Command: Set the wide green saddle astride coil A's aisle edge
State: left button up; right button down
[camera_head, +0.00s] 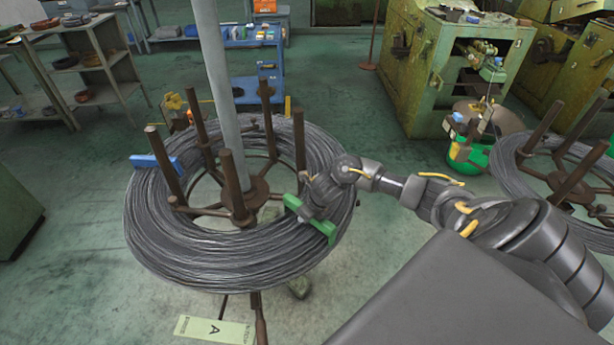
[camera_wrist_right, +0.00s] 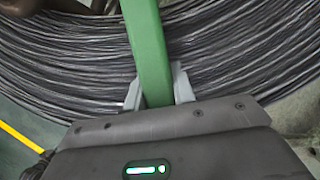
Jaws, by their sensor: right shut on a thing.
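Coil A (camera_head: 190,245) is a wide ring of dark grey wire around a stand with brown posts; its label A (camera_head: 215,330) lies on the floor in front. The green saddle (camera_head: 325,229) lies across the coil's right-hand band, from near the inner edge to the outer edge. My right gripper (camera_head: 309,212) is over the saddle's middle. In the right wrist view the saddle (camera_wrist_right: 148,45) runs between the two grey fingers (camera_wrist_right: 157,92), which are shut on it, with wire strands behind. I cannot tell whether its underside touches the wire. My left gripper is out of view.
A blue saddle (camera_head: 155,161) sits on the coil's left side. A grey pole (camera_head: 217,70) and brown posts (camera_head: 232,185) rise inside the ring. A second coil (camera_head: 520,175) stands at the right, near a green bucket (camera_head: 468,155). Open floor lies right of coil A.

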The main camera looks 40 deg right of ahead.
jog(key=c, duration=1.1)
grip_release()
jog(key=shift+s+a+f, duration=0.1)
jog(key=shift+s+f, duration=0.35)
jog(key=shift+f, duration=0.15)
jog(key=shift+a, duration=0.2)
jog(key=v, duration=0.4)
jog(key=p+v, duration=0.1)
jog(key=v, duration=0.2)
jog(key=w+v, duration=0.1)
jog(key=v, duration=0.3)
jog(key=shift+d+r+p, duration=0.35)
jog(key=shift+d+r, duration=0.05)
jog(key=shift+r, duration=0.1)
notch_tip(320, 180, up, 7)
jog(key=p, duration=0.6)
